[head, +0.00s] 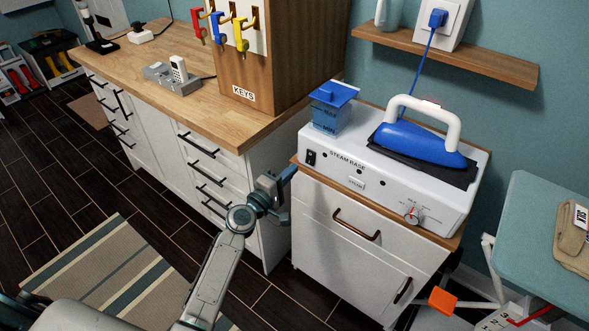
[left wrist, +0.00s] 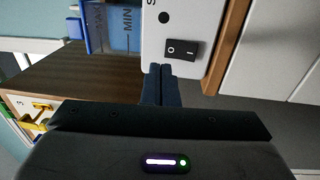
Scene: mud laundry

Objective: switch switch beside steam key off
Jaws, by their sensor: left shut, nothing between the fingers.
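The switch (head: 311,157) is a small black rocker on the left end of the white steam base's front panel (head: 385,188). In the left wrist view the rocker (left wrist: 182,50) shows its O and I marks; I cannot tell which side is pressed in. A small pale labelled key (head: 357,183) sits to its right on the same panel. My left gripper (head: 290,172) is shut and empty, just below and left of the switch. Its fingertips (left wrist: 158,72) show close beside the rocker in the wrist view, apparently not touching it. My right gripper is not in view.
A blue water tank (head: 326,113) stands at the base's left end, and a blue iron (head: 420,140) rests on top. A dial (head: 411,215) is farther right. The wooden key cabinet (head: 262,62) rises at the left. An ironing board (head: 540,235) stands at the right.

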